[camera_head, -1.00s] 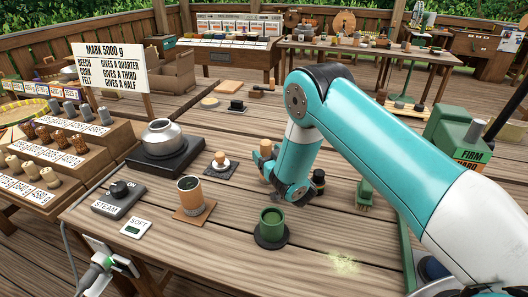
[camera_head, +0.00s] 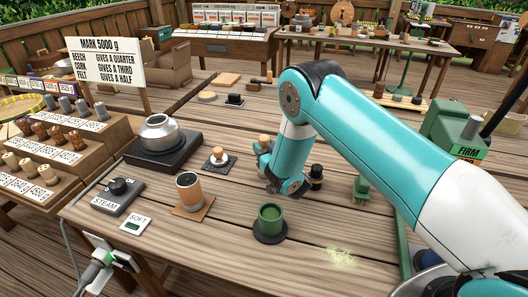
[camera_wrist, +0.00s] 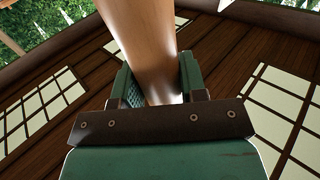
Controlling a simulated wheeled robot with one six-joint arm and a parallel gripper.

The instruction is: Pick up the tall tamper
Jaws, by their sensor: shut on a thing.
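A wooden tamper, apparently the tall one, shows its pale rounded top (camera_head: 264,139) above my gripper (camera_head: 264,165) in the head view. In the wrist view its smooth wooden shaft (camera_wrist: 145,35) runs up between the two green fingers of my gripper (camera_wrist: 160,82). The fingers are shut on the shaft. The tamper's lower end is hidden by my gripper and wrist, so I cannot tell whether it touches the table. A short dark object (camera_head: 316,175) stands just right of my wrist.
A green cup (camera_head: 269,220) stands on a dark round base in front of my gripper. A green brush-like object (camera_head: 361,187) is at right.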

